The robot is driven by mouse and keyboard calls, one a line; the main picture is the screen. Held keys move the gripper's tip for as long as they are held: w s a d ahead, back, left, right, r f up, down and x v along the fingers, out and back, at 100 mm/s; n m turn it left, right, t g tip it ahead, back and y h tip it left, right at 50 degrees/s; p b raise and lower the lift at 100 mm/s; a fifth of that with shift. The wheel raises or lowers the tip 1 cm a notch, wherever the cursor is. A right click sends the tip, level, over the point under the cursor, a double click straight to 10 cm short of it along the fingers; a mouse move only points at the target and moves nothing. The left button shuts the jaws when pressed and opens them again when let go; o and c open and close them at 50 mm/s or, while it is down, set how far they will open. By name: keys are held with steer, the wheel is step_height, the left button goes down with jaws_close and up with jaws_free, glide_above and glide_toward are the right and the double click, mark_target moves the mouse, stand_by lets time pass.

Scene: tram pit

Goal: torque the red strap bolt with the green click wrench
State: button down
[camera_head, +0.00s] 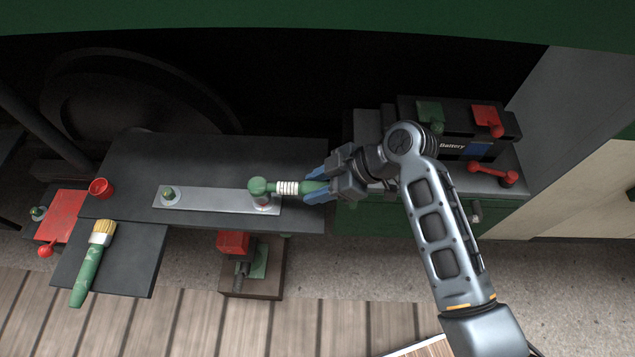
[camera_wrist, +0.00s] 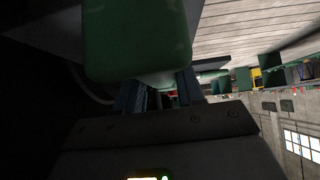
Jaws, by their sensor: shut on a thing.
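The green click wrench (camera_head: 287,187) lies level over the right end of a silver strap (camera_head: 218,199). It has a round green head and a white banded section. My gripper (camera_head: 322,188) is shut on its handle, at the right end. The wrench head sits over the strap's right-end bolt (camera_head: 263,203); only a little red shows beneath it, and I cannot tell how well it is seated. A green-topped bolt (camera_head: 170,195) stands at the strap's left end. In the wrist view, the green wrench (camera_wrist: 138,40) fills the top middle, in front of my gripper (camera_wrist: 158,95).
The strap lies on a dark plate (camera_head: 140,160). A brush with green handle (camera_head: 88,275) and a red cup (camera_head: 101,188) lie left. A red wrench (camera_head: 492,174) lies right, before the battery (camera_head: 455,148). A green overhang (camera_head: 300,15) crosses the top.

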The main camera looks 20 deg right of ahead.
steer(key=shift+f+b, duration=0.85)
steer(key=shift+f, duration=0.3)
steer(key=c, duration=1.3)
jaws_free()
steer(key=shift+r, duration=0.1)
jaws_close()
steer(key=shift+s+a+m+t+h+p, duration=0.15)
steer(key=shift+s+a+m+t+p, duration=0.1)
steer(key=shift+s+m+t+p, duration=0.25)
steer(key=shift+s+a+m+t+h+p, duration=0.2)
steer(key=shift+s+m+t+p, duration=0.1)
steer(key=shift+s+m+p, duration=0.35)
steer(key=shift+s+a+m+t+h+p, duration=0.45)
steer(key=shift+s+a+m+t+p, duration=0.15)
steer(key=shift+s+m+p, duration=0.25)
steer(key=shift+s+a+m+t+h+p, duration=0.5)
steer(key=shift+s+a+m+h+p, duration=0.25)
steer(key=shift+m+p, duration=0.25)
steer(key=shift+s+a+m+t+h+p, duration=0.5)
steer(key=shift+a+m+p, duration=0.35)
steer(key=shift+m+p, duration=0.15)
